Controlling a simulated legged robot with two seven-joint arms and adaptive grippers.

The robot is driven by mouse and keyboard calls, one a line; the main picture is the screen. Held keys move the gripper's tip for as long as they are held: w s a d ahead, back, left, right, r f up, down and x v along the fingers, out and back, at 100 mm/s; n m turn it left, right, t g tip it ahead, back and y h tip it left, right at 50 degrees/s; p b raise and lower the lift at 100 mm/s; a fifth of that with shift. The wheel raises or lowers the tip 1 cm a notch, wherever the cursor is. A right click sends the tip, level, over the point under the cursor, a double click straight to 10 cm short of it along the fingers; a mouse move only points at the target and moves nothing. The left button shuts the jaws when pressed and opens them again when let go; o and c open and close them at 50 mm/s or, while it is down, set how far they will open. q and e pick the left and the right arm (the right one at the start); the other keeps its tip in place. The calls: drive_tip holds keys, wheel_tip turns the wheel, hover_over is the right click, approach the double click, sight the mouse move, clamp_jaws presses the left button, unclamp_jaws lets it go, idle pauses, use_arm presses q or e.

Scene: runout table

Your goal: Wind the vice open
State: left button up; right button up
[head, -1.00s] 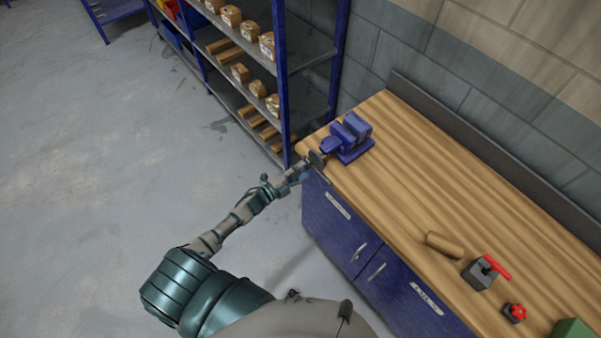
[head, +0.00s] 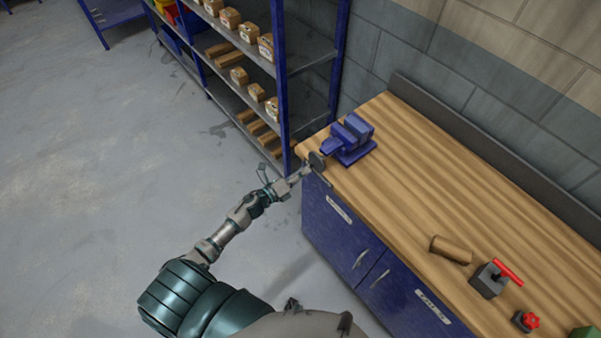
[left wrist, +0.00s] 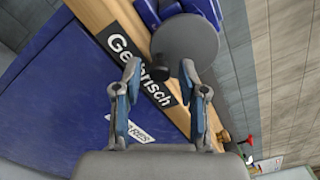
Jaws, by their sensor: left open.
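The blue vice (head: 352,138) sits on the wooden bench's near left corner. Its round grey handwheel (head: 317,161) faces my left arm at the bench edge. In the left wrist view the wheel (left wrist: 187,42) fills the upper middle, with a small dark knob (left wrist: 188,69) at its lower rim. My left gripper (left wrist: 160,68) is open and empty, its fingers pointing at the wheel. In the head view the left gripper (head: 303,174) is small, just short of the wheel. My right gripper is not in view.
On the wooden bench (head: 440,180) lie a wooden cylinder (head: 451,250), a grey block with a red lever (head: 489,279) and a red knob piece (head: 527,320). A blue shelf rack (head: 281,80) with boxes stands behind the vice. Open floor (head: 110,190) lies left.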

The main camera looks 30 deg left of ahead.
use_arm(q)
clamp_jaws()
drive_tip(key=n+p, duration=0.2)
drive_tip(key=n, duration=0.1)
drive_tip(key=shift+s+d+f+n, duration=0.1)
drive_tip(key=shift+s+d+n, duration=0.1)
drive_tip(key=shift+d+n, duration=0.15)
drive_tip(key=shift+s+d+r+n+p, duration=0.1)
drive_tip(key=shift+d+n+p, duration=0.1)
drive_tip(key=shift+n+p, duration=0.3)
drive_tip(key=shift+d+r+n+p, duration=0.15)
drive_tip(key=shift+n+p, duration=0.15)
drive_tip(key=shift+n, duration=0.25)
drive_tip(key=shift+d+f+n, duration=0.1)
drive_tip(key=shift+n, duration=0.4)
drive_tip(key=shift+f, duration=0.1)
